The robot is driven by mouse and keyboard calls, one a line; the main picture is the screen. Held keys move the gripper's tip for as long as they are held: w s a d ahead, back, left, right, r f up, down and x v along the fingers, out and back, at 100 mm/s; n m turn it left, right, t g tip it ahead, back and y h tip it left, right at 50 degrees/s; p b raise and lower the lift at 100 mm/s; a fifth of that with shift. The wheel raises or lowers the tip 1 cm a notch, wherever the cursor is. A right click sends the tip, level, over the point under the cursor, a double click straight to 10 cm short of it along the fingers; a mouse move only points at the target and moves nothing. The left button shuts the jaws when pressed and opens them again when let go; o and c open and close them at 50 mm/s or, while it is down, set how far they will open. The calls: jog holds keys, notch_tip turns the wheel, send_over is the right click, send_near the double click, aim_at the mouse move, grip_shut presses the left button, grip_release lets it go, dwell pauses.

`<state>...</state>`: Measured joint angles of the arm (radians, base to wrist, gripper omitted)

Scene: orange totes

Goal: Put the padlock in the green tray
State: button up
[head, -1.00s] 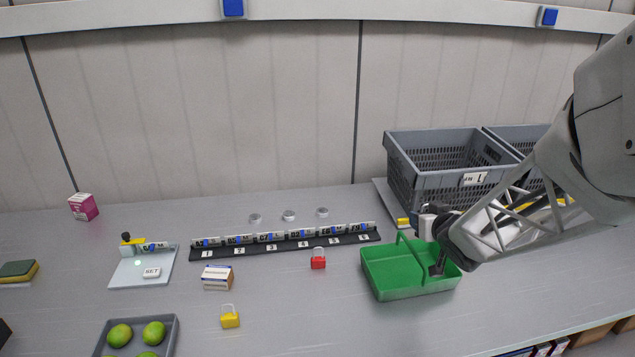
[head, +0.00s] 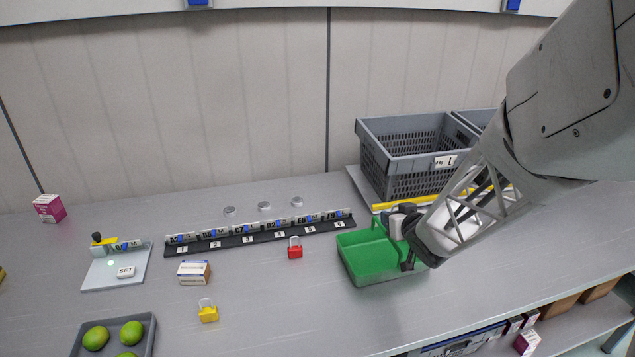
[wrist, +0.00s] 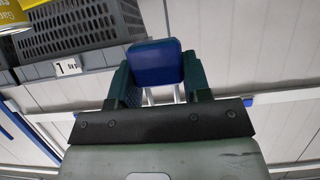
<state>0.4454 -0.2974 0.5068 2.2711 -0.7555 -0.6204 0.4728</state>
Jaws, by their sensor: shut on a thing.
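In the wrist view my gripper (wrist: 158,84) is shut on a blue padlock (wrist: 155,58), with its silver shackle partly showing between the teal fingers. In the head view my gripper (head: 406,245) is over the right side of the green tray (head: 350,265); the blue padlock cannot be made out there. The green tray has a raised divider and handle, and its left compartment looks empty. My gripper hides part of the right side.
A grey crate (head: 375,155) stands behind the tray. A black numbered rack (head: 260,240) runs left of it. A small box (head: 194,273), a scale (head: 117,270) and a grey bin of green fruit (head: 150,335) are farther left. The table in front of the tray is clear.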

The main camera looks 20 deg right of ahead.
jog(key=shift+f, duration=1.8)
jog(key=shift+f, duration=0.1)
jog(key=o, duration=1)
jog(key=shift+c, duration=0.2)
jog(key=v, duration=1.2)
